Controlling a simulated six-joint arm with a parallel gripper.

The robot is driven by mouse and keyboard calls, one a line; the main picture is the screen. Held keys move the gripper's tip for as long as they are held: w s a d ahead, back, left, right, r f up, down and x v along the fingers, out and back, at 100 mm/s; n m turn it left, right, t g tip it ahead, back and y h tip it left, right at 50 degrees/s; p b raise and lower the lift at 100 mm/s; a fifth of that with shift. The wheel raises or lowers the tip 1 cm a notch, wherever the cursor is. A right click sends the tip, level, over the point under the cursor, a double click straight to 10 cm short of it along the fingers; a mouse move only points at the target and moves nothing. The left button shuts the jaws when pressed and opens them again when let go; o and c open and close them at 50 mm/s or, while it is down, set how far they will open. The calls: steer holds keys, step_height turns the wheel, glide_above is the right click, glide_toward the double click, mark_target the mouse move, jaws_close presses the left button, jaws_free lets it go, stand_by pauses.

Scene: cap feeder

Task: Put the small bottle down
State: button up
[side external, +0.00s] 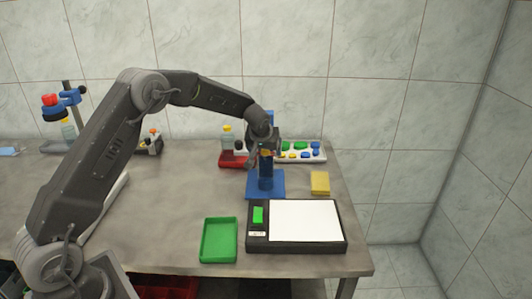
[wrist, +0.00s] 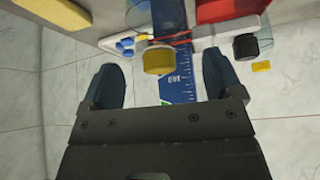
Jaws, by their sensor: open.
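My gripper (side external: 264,151) is over the blue stand (side external: 258,190), which has a flat base and an upright. In the wrist view my gripper (wrist: 164,78) is open, with its two fingers wide apart. A yellow cap (wrist: 158,60), which looks like the small bottle's, shows between and slightly beyond the fingers, with a gap on each side. In the side view an amber spot (side external: 266,153) shows at the gripper, over a dark blue shape. The bottle's body is mostly hidden, so I cannot tell exactly how it rests.
A white rack (side external: 318,158) with green, blue and yellow caps is behind the stand. A red tray (side external: 231,163) and a yellow-capped bottle (side external: 227,138) are at back left. In front are a green tray (side external: 219,240) and black scale (side external: 297,243). A yellow sponge (side external: 320,183) lies right.

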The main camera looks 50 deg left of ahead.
steer(key=v, duration=0.8)
steer(key=shift+s+d+r, duration=0.15)
steer(key=shift+s+r, duration=0.05)
steer(key=shift+r, duration=0.05)
steer(key=s+d+r+m+h, duration=0.1)
steer(key=s+d+r, duration=0.35)
steer(key=s, duration=0.35)
steer(key=s+d+r+m, duration=0.2)
steer(key=s+d+r, duration=0.1)
steer(key=s+r, duration=0.4)
steer(key=s+d+f+m+h, duration=0.1)
steer(key=s+d+m, duration=0.1)
steer(key=s, duration=0.8)
steer(key=s+d+f+m+h, duration=0.1)
steer(key=s+d, duration=0.2)
steer(key=s, duration=0.8)
steer(key=shift+d+f+m+h, duration=0.3)
steer(key=shift+d+f+m, duration=0.1)
